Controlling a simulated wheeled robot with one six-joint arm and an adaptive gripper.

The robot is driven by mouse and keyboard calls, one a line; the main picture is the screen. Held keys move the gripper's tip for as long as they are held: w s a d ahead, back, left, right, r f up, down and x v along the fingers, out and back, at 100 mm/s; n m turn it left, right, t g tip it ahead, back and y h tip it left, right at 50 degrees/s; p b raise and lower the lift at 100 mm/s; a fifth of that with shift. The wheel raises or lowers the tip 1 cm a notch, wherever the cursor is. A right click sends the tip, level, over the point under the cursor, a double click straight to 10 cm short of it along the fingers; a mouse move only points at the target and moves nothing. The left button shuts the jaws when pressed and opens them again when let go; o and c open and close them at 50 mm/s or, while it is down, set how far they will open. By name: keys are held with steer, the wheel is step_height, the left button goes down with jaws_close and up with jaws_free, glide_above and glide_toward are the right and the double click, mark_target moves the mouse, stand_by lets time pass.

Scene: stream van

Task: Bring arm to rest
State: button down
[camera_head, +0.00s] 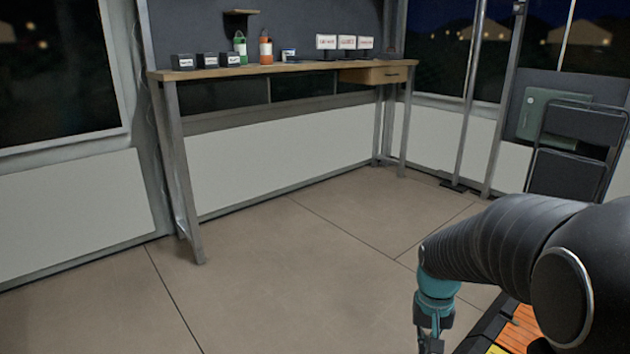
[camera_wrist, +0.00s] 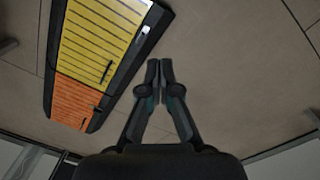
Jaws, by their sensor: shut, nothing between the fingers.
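My arm reaches in from the right edge of the head view and bends down at the teal wrist. My gripper (camera_head: 433,343) hangs at the bottom edge there, partly cut off. In the wrist view my gripper (camera_wrist: 159,62) shows whole, with its two dark fingers together at the tips and nothing between them. It is over the bare floor, beside a dark-framed board with yellow and orange slatted panels (camera_wrist: 98,45).
A wooden workbench (camera_head: 220,72) stands against the back wall, with small dark boxes, a green bottle (camera_head: 240,47), an orange bottle (camera_head: 266,50) and white-labelled items on it. A dark folding chair (camera_head: 575,150) stands at right. The floor (camera_head: 290,260) in the middle is clear.

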steer(key=s+a+r+n+t+p, duration=0.1)
steer(key=s+a+r+t+p, duration=0.1)
steer(key=s+r, duration=0.5)
steer(key=s+a+r+n+t+p, duration=0.1)
steer(key=s+a+r+t+p, duration=0.1)
steer(key=s+a+r+t, duration=0.2)
steer(key=s+r, duration=0.3)
steer(key=r, duration=0.4)
steer(key=shift+s+a+n, duration=0.3)
steer(key=shift+n, duration=0.1)
